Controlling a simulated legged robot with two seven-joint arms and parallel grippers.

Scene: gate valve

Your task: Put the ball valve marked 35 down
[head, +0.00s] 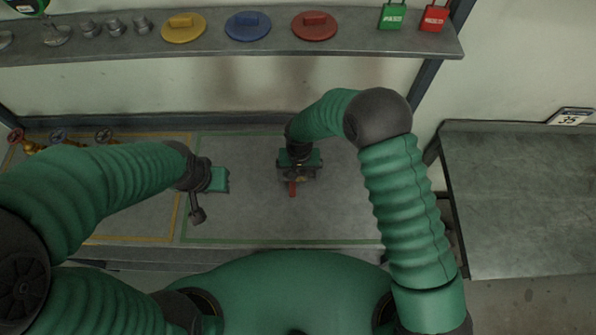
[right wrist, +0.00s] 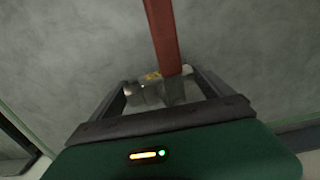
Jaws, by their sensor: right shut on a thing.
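The ball valve is a metal body with a red lever (head: 292,188). It is in my right gripper (head: 298,172), above the middle workbench. In the right wrist view, the grey valve body (right wrist: 172,92) sits between the two dark fingers of my right gripper (right wrist: 160,95), and the red lever (right wrist: 163,35) points away from the gripper. A 35 is not legible on the valve. Whether it touches the bench is hard to tell. My left gripper (head: 220,180) is over the bench left of the valve; its fingertips are not clear.
A card marked 35 (head: 571,117) stands at the back of the otherwise bare right table (head: 520,200). A shelf (head: 230,44) with coloured discs and padlocks runs above the bench (head: 250,225). Several handwheel valves (head: 60,137) stand at the back left. A gap separates bench and right table.

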